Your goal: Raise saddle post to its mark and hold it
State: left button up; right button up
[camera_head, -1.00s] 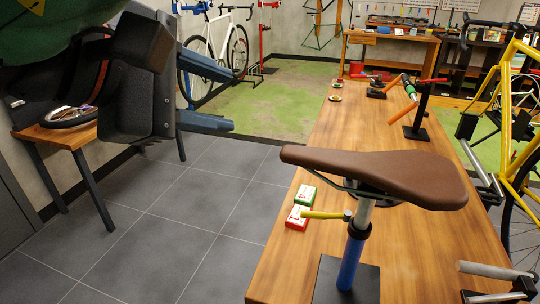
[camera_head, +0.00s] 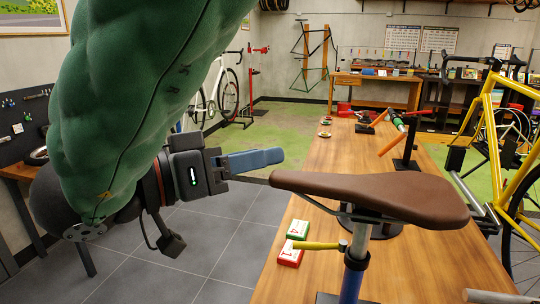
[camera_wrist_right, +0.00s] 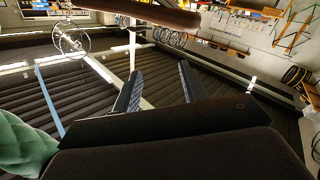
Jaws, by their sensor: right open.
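The brown saddle (camera_head: 380,195) sits on a silver saddle post (camera_head: 357,240) above the wooden bench. The post runs down into a blue tube (camera_head: 350,286) with a black collar and a yellow lever (camera_head: 318,246). I cannot make out a mark on the post. My right gripper (camera_head: 268,158), under a green sleeve, is just off the left-hand nose of the saddle, with its blue fingers pointing right. In the right wrist view the open gripper (camera_wrist_right: 160,85) is empty, and the saddle (camera_wrist_right: 155,12) crosses the top. My left gripper is not in view.
A green box (camera_head: 298,229) and a red box (camera_head: 290,253) lie on the bench (camera_head: 340,165) beside the lever. A yellow bike (camera_head: 500,130) stands at the right. Tools on stands are farther back. Tiled floor is clear left of the bench.

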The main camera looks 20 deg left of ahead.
aim_at(305, 175)
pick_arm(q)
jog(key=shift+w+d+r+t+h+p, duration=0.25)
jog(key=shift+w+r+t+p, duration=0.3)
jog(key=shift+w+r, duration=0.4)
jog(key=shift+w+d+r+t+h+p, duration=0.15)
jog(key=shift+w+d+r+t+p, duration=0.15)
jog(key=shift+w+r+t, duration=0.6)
pick_arm(e)
jog(key=shift+w+d+r+m+h, duration=0.1)
jog(key=shift+w+d+m, duration=0.95)
jog(key=shift+m, duration=2.7)
jog(key=shift+w+d+f+m+h, duration=0.1)
jog(key=shift+w+d+m, duration=0.9)
jog(key=shift+m, duration=2.8)
jog(key=shift+w+d+r+m+h, duration=0.1)
jog(key=shift+w+d+m, duration=0.95)
jog(key=shift+m, duration=2.7)
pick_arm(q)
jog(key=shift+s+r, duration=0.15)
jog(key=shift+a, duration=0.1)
pick_arm(e)
grip_shut()
